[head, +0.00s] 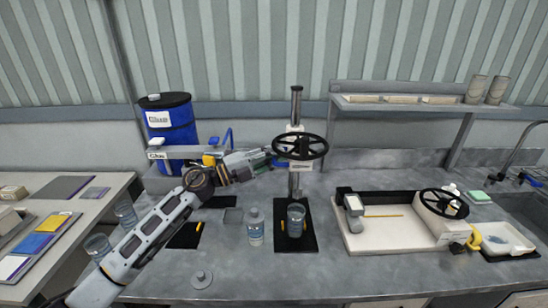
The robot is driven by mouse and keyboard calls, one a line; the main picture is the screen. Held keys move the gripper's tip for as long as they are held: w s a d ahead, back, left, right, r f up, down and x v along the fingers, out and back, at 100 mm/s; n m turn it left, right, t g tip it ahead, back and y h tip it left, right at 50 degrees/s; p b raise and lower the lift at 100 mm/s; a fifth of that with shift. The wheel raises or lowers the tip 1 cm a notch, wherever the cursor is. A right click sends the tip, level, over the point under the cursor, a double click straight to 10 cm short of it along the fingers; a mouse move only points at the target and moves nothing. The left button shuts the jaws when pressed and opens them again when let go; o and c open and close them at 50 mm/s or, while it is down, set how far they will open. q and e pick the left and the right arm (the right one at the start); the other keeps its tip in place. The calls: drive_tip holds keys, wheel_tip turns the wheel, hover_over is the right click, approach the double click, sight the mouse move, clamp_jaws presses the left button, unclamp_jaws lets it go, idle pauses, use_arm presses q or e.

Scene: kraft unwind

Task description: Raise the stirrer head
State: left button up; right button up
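The stirrer stands near the middle of the counter, with an upright metal post (296,103) and a white head. A black handwheel (301,147) is on the front of the head. Below it, a glass beaker (296,222) stands on the black base (296,243). My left arm reaches in from the lower left. My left gripper (272,158) is at the left rim of the handwheel, partly in front of blue equipment. Its fingers are small and dark here, so I cannot tell whether they are open, shut or touching the rim. My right gripper is not in view.
A clear bottle (255,226) stands left of the beaker. A white tray (375,243) with another black wheel (444,204) is at right. A blue drum (172,122) stands behind my arm. A round metal disc (202,279) lies in front. The front middle counter is mostly clear.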

use_arm(q)
drive_tip(key=shift+r, duration=0.1)
drive_tip(key=v, duration=1.2)
idle(0.4)
idle(0.5)
